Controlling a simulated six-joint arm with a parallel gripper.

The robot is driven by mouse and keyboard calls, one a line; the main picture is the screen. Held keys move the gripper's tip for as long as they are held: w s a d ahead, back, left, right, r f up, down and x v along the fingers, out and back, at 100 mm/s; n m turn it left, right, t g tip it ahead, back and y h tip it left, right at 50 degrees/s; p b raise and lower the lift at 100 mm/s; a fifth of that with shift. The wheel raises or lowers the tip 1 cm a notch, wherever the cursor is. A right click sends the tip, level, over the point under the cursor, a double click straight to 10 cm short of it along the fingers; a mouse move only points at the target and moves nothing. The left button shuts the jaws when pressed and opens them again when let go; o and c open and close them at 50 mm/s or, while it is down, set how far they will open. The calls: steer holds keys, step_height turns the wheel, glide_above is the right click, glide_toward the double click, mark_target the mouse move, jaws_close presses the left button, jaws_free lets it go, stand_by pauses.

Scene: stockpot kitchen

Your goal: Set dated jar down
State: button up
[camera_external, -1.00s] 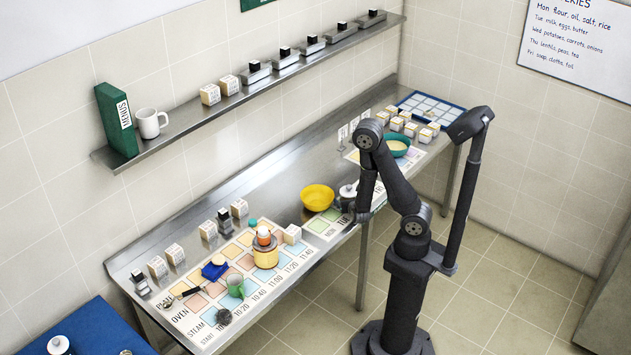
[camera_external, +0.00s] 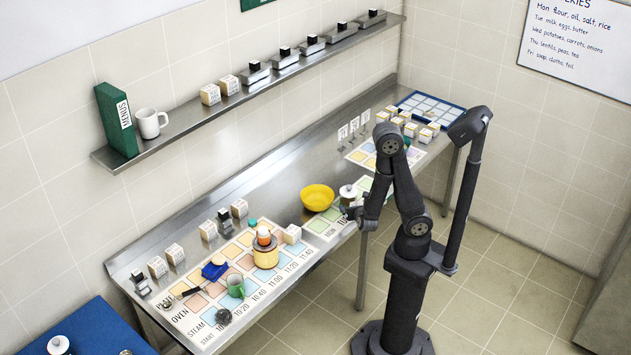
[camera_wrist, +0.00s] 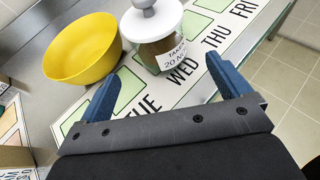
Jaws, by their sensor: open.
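The dated jar (camera_wrist: 150,45) has a white knobbed lid, brownish contents and a white label reading "TAKEN 20 NO…". In the wrist view it stands upright on the weekday mat (camera_wrist: 200,92), near the TUE and WED lettering. In the external view the jar (camera_external: 347,192) is on the counter strip, right of the yellow bowl. My gripper (camera_wrist: 161,68) is open, with blue fingers spread to either side in front of the jar, apart from it. In the external view my gripper (camera_external: 352,211) is small and dark, at the counter's front edge.
The yellow bowl (camera_wrist: 82,48) stands close left of the jar. A timing mat (camera_external: 200,297) with a pot, mug and several small items fills the counter's left. Small white boxes and a blue-framed tray (camera_external: 432,108) are at the far end. A shelf (camera_external: 250,85) runs above.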

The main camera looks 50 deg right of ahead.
mark_target(352, 197)
steer(key=shift+v, duration=0.85)
steer(key=shift+s+a+r, duration=0.1)
steer(key=shift+s, duration=0.05)
steer(key=shift+c, duration=1.1)
steer(key=s+a+r, duration=0.3)
steer(key=r, duration=0.2)
steer(key=shift+d+x, duration=0.25)
steer(key=shift+x, duration=5.55)
steer(key=shift+f+x, duration=0.25)
steer(key=shift+x, duration=2.3)
steer(key=shift+a, duration=0.1)
steer(key=shift+c, duration=0.2)
